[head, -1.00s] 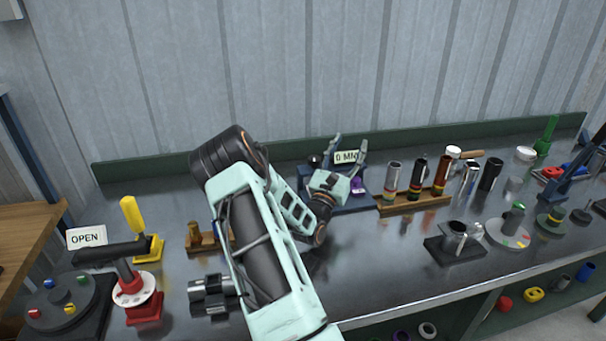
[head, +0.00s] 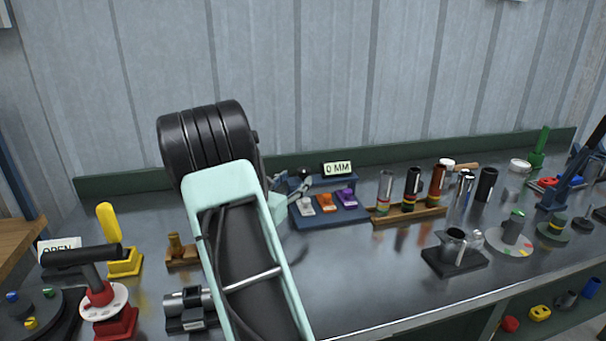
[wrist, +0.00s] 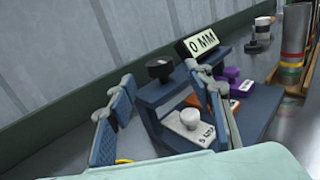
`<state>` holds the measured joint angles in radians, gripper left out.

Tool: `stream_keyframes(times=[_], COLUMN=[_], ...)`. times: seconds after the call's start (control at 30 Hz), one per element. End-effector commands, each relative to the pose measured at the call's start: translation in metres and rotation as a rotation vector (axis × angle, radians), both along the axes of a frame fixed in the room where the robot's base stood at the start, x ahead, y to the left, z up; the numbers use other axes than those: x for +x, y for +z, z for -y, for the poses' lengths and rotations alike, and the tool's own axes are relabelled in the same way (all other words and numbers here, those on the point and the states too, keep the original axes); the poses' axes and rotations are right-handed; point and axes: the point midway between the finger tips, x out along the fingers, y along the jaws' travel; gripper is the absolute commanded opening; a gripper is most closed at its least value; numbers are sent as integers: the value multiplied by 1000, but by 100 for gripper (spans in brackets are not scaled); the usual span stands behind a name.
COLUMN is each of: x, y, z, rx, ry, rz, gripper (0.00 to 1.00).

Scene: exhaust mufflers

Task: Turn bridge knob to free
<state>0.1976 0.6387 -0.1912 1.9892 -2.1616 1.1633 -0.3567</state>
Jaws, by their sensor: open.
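In the head view the stand's base (head: 345,218) is right of my arm, with the sign (head: 337,169) behind. My gripper (wrist: 160,77) is open and empty, its blue-padded fingers spread to either side of the black knob in the picture. I cannot tell how far it is from the knob. My arm hides most of the gripper in the head view. No "free" marking is legible.
White (head: 302,203), orange (head: 325,202) and purple (head: 346,197) knobbed blocks sit on the stand's base. A wooden rack (head: 408,215) with several cylinders stands to its right. A yellow lever (head: 107,225) and a red-based handle (head: 112,320) stand at left. Bench front centre is clear.

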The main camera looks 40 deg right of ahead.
Motion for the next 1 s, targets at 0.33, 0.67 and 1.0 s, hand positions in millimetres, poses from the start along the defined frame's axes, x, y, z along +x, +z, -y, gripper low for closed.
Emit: stream_keyframes(times=[0.33, 0.67, 1.0], x=[19, 22, 22], y=[0, 0, 0], z=[54, 62, 62], rx=[-2, -1, -1], ry=[-1, 1, 0], rz=[2, 0, 0], gripper=[47, 47, 20])
